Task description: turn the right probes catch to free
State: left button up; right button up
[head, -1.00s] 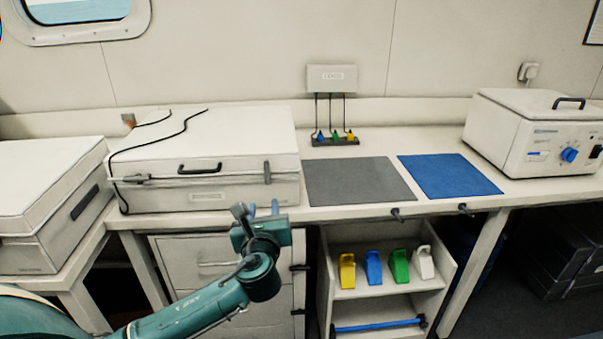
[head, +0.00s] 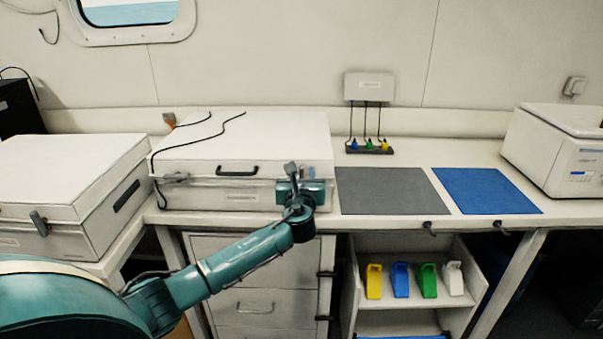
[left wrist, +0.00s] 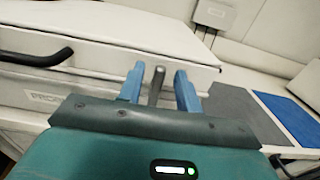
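The probes box (head: 235,160) is a white case with a dark handle on the bench; it also shows in the left wrist view (left wrist: 105,68). Its right catch (left wrist: 157,85), a grey upright lever, stands between the two blue fingers of my left gripper (left wrist: 160,88). The fingers are open, one on each side, with gaps to the lever. In the head view my left gripper (head: 304,180) is at the box's front right and largely hides this catch. The left catch (head: 175,178) lies about level. My right gripper is not in view.
Another white case (head: 70,180) stands at the left. A grey mat (head: 390,190) and a blue mat (head: 487,191) lie clear to the right. A white machine (head: 555,150) stands at the far right. Below are drawers (head: 255,270) and a shelf with coloured scoops (head: 400,280).

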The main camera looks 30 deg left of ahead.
pick_arm(q)
jog(key=shift+w+a, duration=0.15)
jog(key=shift+w, duration=0.15)
jog(key=shift+c, duration=0.3)
grip_shut()
